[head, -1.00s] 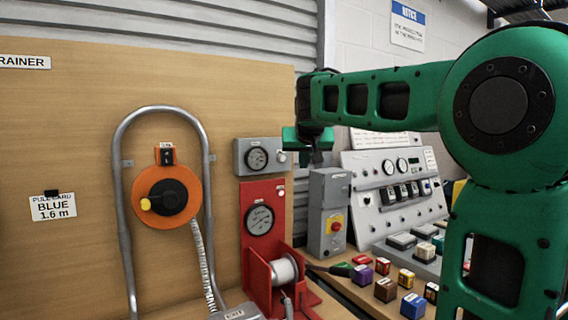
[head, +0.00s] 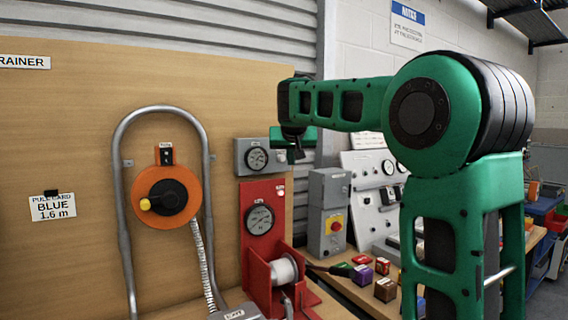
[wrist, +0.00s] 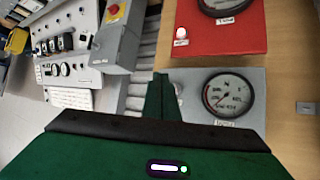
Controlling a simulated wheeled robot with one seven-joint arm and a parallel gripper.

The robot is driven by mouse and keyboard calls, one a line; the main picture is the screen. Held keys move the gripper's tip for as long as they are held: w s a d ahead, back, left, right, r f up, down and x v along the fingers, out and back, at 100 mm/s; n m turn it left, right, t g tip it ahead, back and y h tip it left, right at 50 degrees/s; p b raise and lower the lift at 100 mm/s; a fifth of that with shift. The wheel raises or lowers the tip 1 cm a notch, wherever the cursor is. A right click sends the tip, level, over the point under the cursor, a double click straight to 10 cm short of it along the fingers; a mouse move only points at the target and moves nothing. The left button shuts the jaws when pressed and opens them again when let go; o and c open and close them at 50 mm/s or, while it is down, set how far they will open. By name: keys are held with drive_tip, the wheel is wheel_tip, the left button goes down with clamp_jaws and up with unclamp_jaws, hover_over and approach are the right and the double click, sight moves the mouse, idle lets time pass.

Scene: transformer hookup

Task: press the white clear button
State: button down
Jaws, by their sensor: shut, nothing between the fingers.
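A grey gauge box (head: 257,158) on the wooden board has a small white button (head: 281,157) at its right end. In the wrist view this button (wrist: 178,88) is mostly hidden by my finger. A red panel (head: 262,192) below has another small white button (head: 281,191), clear to see in the wrist view (wrist: 181,32). The labels are too small to read, so I cannot tell which one is "clear". My gripper (head: 296,154) is shut and empty, just right of the gauge box's button in the head view. I cannot tell whether it touches anything.
A grey box with a red knob (head: 333,224) stands right of the board, with a sloped control panel (head: 372,185) beyond it. Several coloured blocks lie on the bench (head: 345,290).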

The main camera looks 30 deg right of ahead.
drive_tip(key=shift+w, duration=1)
drive_tip(key=shift+w, duration=0.15)
idle(1.3)
drive_tip(key=shift+w, duration=0.2)
drive_tip(key=shift+w, duration=0.4)
idle(0.8)
drive_tip(key=shift+s, duration=0.85)
drive_tip(key=shift+s, duration=2.5)
